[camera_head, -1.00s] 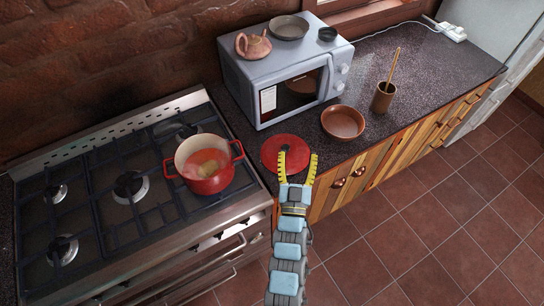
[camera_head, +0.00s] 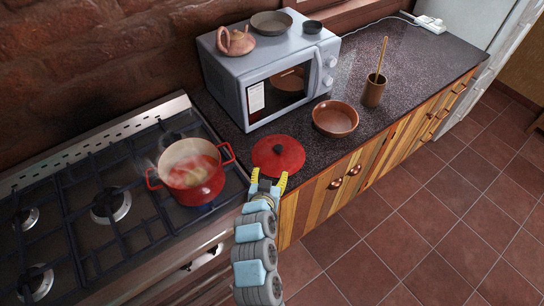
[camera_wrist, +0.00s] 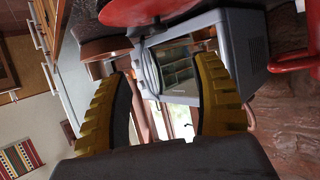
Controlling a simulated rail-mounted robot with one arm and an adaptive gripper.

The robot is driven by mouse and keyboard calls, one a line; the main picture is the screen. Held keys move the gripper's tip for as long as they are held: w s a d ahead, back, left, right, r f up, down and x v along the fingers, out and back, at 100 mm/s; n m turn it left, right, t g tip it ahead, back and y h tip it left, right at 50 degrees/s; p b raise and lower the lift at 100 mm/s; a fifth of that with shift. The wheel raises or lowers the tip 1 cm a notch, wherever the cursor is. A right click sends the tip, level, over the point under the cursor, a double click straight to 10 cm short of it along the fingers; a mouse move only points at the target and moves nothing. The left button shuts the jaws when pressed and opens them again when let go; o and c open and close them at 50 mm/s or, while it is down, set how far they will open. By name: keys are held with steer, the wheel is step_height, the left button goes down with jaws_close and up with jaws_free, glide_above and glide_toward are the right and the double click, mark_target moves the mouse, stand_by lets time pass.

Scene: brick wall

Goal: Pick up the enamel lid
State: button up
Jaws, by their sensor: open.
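The enamel lid (camera_head: 278,156) is a red disc with a dark knob at its centre. It lies on the dark counter between the stove and the bowl, in front of the microwave. My gripper (camera_head: 268,181), with yellow fingers, is at the lid's near edge in the head view. The fingers are apart with nothing between them. In the wrist view my gripper (camera_wrist: 165,95) shows open, and the red lid (camera_wrist: 150,10) is at the top edge, partly cut off, beyond the fingertips. I cannot tell whether a finger touches it.
A red pot (camera_head: 191,170) steams on the stove (camera_head: 80,215), left of the lid. A brown bowl (camera_head: 335,118) is right of it. The microwave (camera_head: 268,70) stands behind, with a teapot (camera_head: 236,40) on top. A utensil cup (camera_head: 373,90) stands further right.

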glide_toward(278, 148)
steer(key=p+x, duration=0.1)
steer(key=x, duration=0.2)
steer(key=shift+w+d, duration=0.1)
steer(key=shift+w, duration=0.25)
steer(key=shift+x, duration=0.85)
steer(key=shift+f, duration=0.15)
steer(key=shift+x, duration=1.1)
steer(key=shift+w+d+f, duration=0.1)
steer(key=shift+w+f, duration=0.1)
steer(key=shift+w, duration=0.05)
steer(key=shift+p+x, duration=0.3)
steer(key=shift+x, duration=0.8)
jaws_close()
